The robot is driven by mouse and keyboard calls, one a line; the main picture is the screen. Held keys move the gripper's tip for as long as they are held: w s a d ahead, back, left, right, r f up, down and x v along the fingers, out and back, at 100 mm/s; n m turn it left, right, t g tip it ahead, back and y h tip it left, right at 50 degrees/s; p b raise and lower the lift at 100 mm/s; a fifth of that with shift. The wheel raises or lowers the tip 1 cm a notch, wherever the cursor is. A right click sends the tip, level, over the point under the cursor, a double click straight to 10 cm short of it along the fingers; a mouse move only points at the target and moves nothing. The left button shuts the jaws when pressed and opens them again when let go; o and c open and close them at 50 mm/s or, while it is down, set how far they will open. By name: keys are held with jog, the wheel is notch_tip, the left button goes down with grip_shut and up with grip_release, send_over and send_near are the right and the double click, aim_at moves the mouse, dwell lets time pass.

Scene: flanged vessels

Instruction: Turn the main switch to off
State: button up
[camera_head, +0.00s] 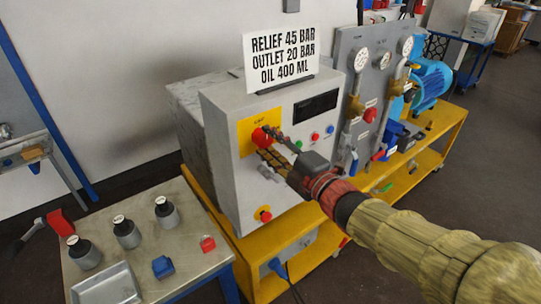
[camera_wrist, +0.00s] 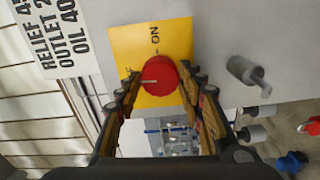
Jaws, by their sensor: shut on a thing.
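The main switch is a round red knob (camera_head: 259,136) on a yellow plate (camera_head: 245,124) on the front of the grey control cabinet. In the wrist view the knob (camera_wrist: 160,76) fills the space between my fingertips. My gripper (camera_head: 272,140) is shut on it, with one finger on each side. A pale line on the knob points left in the wrist view, toward lettering partly hidden by the left finger. "ON" (camera_wrist: 155,38) is printed above the knob in that view. The knob's lower edge meets the gap between the fingers.
A sign (camera_head: 282,54) stands on the cabinet (camera_head: 225,165). Below the switch are a small valve-like fitting (camera_head: 268,174) and a red button (camera_head: 264,214). A gauge panel (camera_head: 360,80) stands to the right. A side table (camera_head: 190,262) with several small vessels is at the left.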

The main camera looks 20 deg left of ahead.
jog(key=shift+n+b, duration=0.6)
jog(key=shift+b, duration=0.05)
jog(key=o, duration=1.2)
jog(key=shift+c, duration=0.2)
jog(key=v, duration=1.2)
